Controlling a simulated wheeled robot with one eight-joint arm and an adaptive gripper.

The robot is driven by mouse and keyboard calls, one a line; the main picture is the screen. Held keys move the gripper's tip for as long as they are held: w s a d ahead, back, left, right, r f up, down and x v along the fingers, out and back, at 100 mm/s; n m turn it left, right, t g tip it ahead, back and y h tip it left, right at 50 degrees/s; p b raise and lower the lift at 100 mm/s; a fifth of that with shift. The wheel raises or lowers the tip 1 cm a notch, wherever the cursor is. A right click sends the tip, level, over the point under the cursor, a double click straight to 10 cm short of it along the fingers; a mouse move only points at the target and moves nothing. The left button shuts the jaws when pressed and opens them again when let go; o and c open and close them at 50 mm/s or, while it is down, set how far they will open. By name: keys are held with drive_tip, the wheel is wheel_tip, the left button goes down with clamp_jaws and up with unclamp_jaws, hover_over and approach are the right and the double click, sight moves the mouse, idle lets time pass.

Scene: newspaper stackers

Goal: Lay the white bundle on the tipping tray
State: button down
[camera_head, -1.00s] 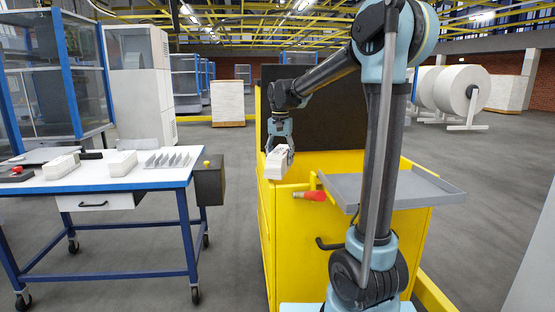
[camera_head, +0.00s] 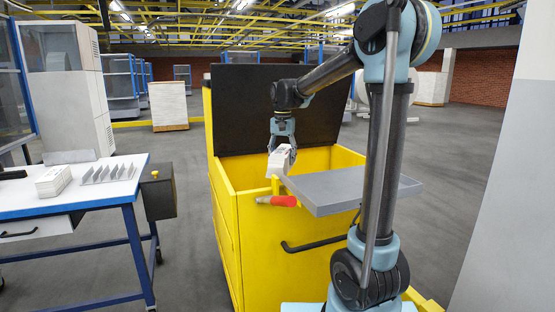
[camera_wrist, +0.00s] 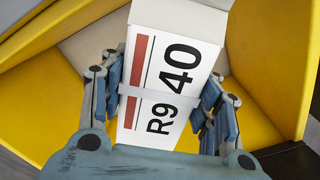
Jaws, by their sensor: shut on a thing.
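My gripper (camera_head: 282,143) is shut on the white bundle (camera_head: 281,160), holding it in the air at the front left of the yellow bin, close to the left end of the tipping tray. In the wrist view the white bundle (camera_wrist: 166,78) sits between the two fingers of my gripper (camera_wrist: 160,105); its top carries a red bar and the print "R9 40". The tipping tray (camera_head: 345,190) is a flat grey tray with a low rim at the bin's front edge. Its surface looks empty, though my arm hides part of it.
The yellow bin (camera_head: 235,195) has a raised black lid (camera_head: 245,125) behind my gripper. A red-handled lever (camera_head: 280,201) sticks out at its front. At left, a white-topped table (camera_head: 75,197) bears another white bundle (camera_head: 53,180) and a grey rack (camera_head: 108,173).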

drive_tip(key=w+d+f+n, duration=0.1)
drive_tip(key=w+d+f, duration=0.6)
drive_tip(key=d+f, duration=0.3)
drive_tip(key=w+d+f+n, duration=0.2)
drive_tip(key=w+d+f, duration=0.6)
drive_tip(key=f, duration=0.9)
drive_tip(key=d, duration=0.3)
drive_tip(key=shift+d+f, duration=0.15)
drive_tip(key=shift+d, duration=0.1)
drive_tip(key=shift+w, duration=0.1)
